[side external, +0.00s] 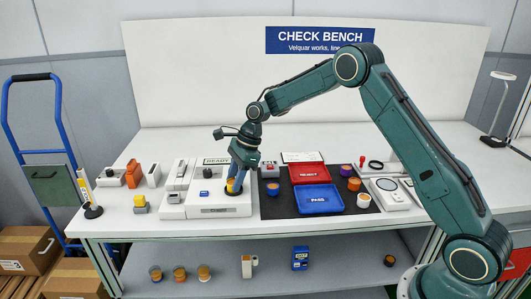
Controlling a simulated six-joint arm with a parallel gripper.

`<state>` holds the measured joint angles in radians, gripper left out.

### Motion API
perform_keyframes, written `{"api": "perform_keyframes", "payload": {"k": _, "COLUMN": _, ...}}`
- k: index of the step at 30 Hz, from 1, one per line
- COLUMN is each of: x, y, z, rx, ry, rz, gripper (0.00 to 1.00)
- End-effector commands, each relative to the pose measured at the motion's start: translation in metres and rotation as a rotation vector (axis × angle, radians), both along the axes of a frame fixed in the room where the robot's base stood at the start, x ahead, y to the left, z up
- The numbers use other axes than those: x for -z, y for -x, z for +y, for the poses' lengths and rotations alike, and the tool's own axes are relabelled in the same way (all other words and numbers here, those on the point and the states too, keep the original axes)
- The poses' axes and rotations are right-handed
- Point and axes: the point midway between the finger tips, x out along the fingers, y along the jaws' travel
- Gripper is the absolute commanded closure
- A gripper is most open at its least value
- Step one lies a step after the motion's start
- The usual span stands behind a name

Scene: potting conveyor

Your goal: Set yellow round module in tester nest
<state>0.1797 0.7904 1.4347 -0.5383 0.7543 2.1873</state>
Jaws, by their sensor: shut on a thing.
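The yellow round module (231,185) is between the fingers of my gripper (235,186), which is shut on it and points down. The white tester (219,209) lies flat on the bench under my gripper, with a small blue display on its left part. The dark round nest (235,193) shows at the tester's right side, directly below the module. The fingers hide part of the module and nest. I cannot tell whether the module touches the nest floor or is just above it.
A blue PASS tray (319,208) and a red REJECT tray (308,181) stand on a dark mat to the right. Purple, orange and white round modules lie near them. Grey and white fixtures (172,211) stand close on the left. The bench front strip is clear.

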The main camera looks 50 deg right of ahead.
Motion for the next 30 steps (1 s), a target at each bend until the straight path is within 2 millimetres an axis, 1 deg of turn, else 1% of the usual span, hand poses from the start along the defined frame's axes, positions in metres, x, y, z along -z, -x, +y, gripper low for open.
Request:
{"api": "perform_keyframes", "payload": {"k": 12, "x": 0.003, "y": 0.0, "z": 0.0, "rx": 0.001, "ry": 0.0, "rz": 0.0, "gripper": 0.89}}
{"api": "perform_keyframes", "payload": {"k": 13, "x": 0.003, "y": 0.0, "z": 0.0, "rx": 0.001, "ry": 0.0, "rz": -0.001, "gripper": 0.6}}
{"api": "perform_keyframes", "payload": {"k": 15, "x": 0.003, "y": 0.0, "z": 0.0, "rx": 0.001, "ry": 0.0, "rz": 0.0, "gripper": 0.46}}
{"api": "perform_keyframes", "payload": {"k": 23, "x": 0.0, "y": 0.0, "z": 0.0, "rx": 0.001, "ry": 0.0, "rz": 0.0, "gripper": 0.46}}
{"api": "perform_keyframes", "payload": {"k": 25, "x": -0.002, "y": 0.0, "z": -0.001, "rx": 0.001, "ry": 0.001, "rz": 0.0, "gripper": 0.44}}
{"api": "perform_keyframes", "payload": {"k": 30, "x": -0.017, "y": 0.002, "z": -0.007, "rx": 0.003, "ry": 0.0, "rz": -0.003, "gripper": 0.44}}
